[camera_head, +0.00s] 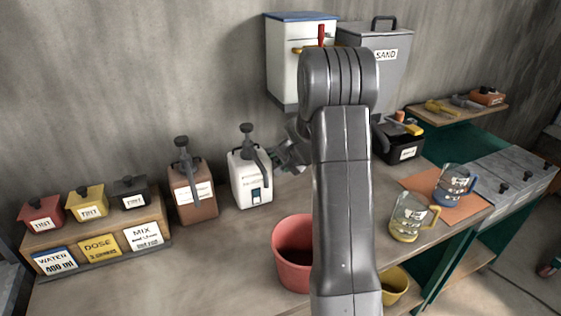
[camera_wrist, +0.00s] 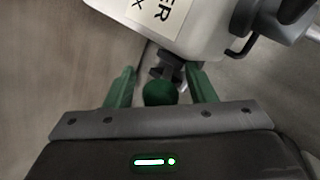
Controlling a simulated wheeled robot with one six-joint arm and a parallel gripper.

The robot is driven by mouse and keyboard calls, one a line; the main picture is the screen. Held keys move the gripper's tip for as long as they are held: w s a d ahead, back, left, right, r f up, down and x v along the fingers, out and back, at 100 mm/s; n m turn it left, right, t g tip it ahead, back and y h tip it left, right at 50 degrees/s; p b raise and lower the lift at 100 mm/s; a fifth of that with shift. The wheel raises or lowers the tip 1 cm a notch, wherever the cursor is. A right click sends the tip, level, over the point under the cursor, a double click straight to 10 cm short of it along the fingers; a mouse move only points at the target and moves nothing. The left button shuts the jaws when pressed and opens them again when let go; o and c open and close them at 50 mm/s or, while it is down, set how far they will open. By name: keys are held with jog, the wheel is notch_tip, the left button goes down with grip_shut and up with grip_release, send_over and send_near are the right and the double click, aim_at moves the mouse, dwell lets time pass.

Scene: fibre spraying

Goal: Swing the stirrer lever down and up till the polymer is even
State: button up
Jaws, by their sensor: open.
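The white container (camera_head: 250,183) with a dark pump head stands at the back of the bench. It fills the top of the wrist view (camera_wrist: 205,25), tilted in the picture, with a label partly showing "ER" and "X". A dark lever end with a round green knob (camera_wrist: 160,93) lies by its side. My gripper (camera_head: 291,154) is at the right side of the container. In the wrist view its green fingers (camera_wrist: 160,72) are open on either side of the knob, with gaps showing. The polymer inside is hidden.
A brown pump container (camera_head: 192,193) stands to the left, and a red bucket (camera_head: 291,255) in front. Tint pots (camera_head: 86,205) are far left. Glass jugs (camera_head: 409,217) stand right. My arm hides the bench middle; the front left is clear.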

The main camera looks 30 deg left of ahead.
grip_shut()
